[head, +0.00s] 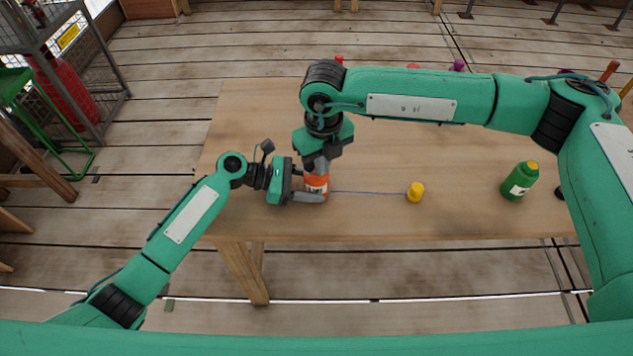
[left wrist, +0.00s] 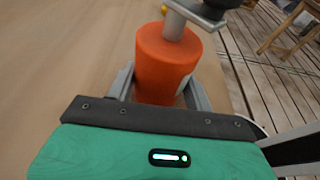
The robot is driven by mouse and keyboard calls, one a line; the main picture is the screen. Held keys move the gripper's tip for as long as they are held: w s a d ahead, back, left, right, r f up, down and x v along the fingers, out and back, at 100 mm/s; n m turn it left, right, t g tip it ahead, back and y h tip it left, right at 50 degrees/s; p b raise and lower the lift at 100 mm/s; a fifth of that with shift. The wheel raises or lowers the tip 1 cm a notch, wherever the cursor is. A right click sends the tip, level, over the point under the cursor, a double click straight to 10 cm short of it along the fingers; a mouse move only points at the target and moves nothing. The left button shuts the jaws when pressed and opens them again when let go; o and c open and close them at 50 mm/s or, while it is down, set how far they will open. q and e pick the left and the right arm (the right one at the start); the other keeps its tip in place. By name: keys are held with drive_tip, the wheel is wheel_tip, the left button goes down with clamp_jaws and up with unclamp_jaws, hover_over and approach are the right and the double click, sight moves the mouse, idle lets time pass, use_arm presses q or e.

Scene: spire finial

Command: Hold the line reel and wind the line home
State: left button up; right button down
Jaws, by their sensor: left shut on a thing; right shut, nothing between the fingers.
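The line reel (head: 317,183) is an orange drum with a white label, upright near the table's front left. My left gripper (head: 312,196) is shut around its lower body from the left. In the left wrist view the orange reel (left wrist: 165,65) sits between the two grey fingers (left wrist: 160,92). A grey crank post (left wrist: 174,24) rises from its top. My right gripper (head: 316,165) is above the reel, at its top; its fingers are shut with nothing between them. A thin bluish line (head: 365,193) runs right from the reel to a small yellow weight (head: 415,192) on the table.
A green bottle (head: 519,181) with a yellow cap stands tilted in view at the right of the wooden table (head: 450,220). Red and purple items show behind my right arm at the far edge. The table's front edge is close to the reel.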

drive_tip(key=shift+s+a, duration=0.15)
drive_tip(key=shift+a, duration=1.15)
idle(0.9)
drive_tip(key=shift+w+a, duration=0.55)
drive_tip(key=shift+w, duration=0.15)
idle(0.6)
drive_tip(key=shift+w, duration=0.15)
drive_tip(key=shift+w+a, duration=0.1)
drive_tip(key=shift+w, duration=0.35)
idle(0.6)
drive_tip(key=shift+s+a, duration=0.15)
drive_tip(key=shift+a, duration=0.05)
wheel_tip(320, 180, up, 7)
idle(0.9)
